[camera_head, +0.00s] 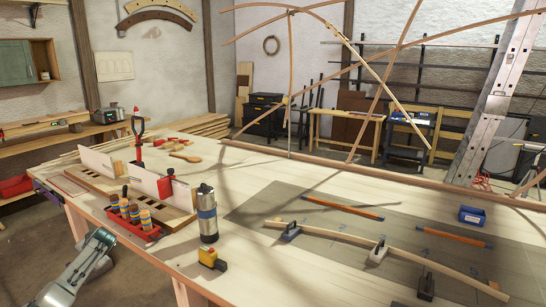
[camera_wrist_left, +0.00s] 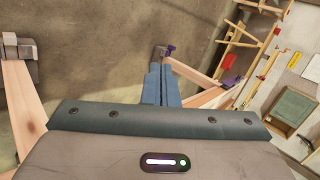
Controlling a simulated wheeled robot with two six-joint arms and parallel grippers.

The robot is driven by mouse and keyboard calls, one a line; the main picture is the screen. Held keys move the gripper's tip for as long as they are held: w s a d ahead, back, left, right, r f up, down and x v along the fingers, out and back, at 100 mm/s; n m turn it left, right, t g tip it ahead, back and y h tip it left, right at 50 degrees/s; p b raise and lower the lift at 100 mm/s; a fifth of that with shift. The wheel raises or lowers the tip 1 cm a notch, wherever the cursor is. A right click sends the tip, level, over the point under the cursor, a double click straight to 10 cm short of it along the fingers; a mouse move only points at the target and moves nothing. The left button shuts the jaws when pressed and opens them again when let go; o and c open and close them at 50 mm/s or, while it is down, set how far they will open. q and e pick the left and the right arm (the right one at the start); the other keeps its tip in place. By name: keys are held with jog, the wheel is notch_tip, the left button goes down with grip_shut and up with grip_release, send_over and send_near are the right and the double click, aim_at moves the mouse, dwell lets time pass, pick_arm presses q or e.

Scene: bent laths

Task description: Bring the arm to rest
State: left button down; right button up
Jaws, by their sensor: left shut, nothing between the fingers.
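My left gripper (camera_wrist_left: 158,72) shows in the wrist view as two blue-grey fingers pressed together with nothing between them. Beyond the fingers are the floor and wooden bench legs. In the head view a silver part of my left arm is at the lower left, off the front-left edge of the workbench (camera_head: 150,248); its fingers cannot be made out there. It appears apart from the things on the bench. My right gripper is in neither view.
A red rack of chisels (camera_head: 132,222), a metal flask (camera_head: 207,215) and a yellow-black tool (camera_head: 212,258) stand near the bench's left edge. A bent lath (camera_head: 340,237) lies across clamps. Thin laths arch above the far side. Floor at the lower left is clear.

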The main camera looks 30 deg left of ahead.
pick_arm(q)
jog(key=s+a+f+m+t, duration=0.2)
jog(key=s+f+m, duration=0.1)
jog(key=s+f, duration=0.8)
jog(key=s+a+f+m+t, duration=0.25)
jog(key=s+f, duration=0.45)
jog(key=s, duration=0.7)
jog(key=s+d+f+n+g+h, duration=0.15)
jog(key=s+d+f, duration=0.25)
jog(key=d+f, duration=1)
jog(key=s+d+f+h, duration=0.2)
jog(key=s+d+f, duration=0.2)
jog(key=d+f, duration=0.95)
jog(key=s+d+f+h+b, duration=0.1)
jog(key=d+f, duration=0.2)
jog(key=d, duration=1)
jog(key=s+d+f+n+h+b, duration=0.1)
jog(key=d+f, duration=0.3)
jog(key=d, duration=0.8)
jog(key=s+d+f+h, duration=0.1)
jog(key=d+f+h, duration=0.2)
jog(key=d, duration=1)
jog(key=shift+s+d+f+g+b, duration=0.3)
jog(key=shift+f+b, duration=0.1)
jog(key=shift+f, duration=0.15)
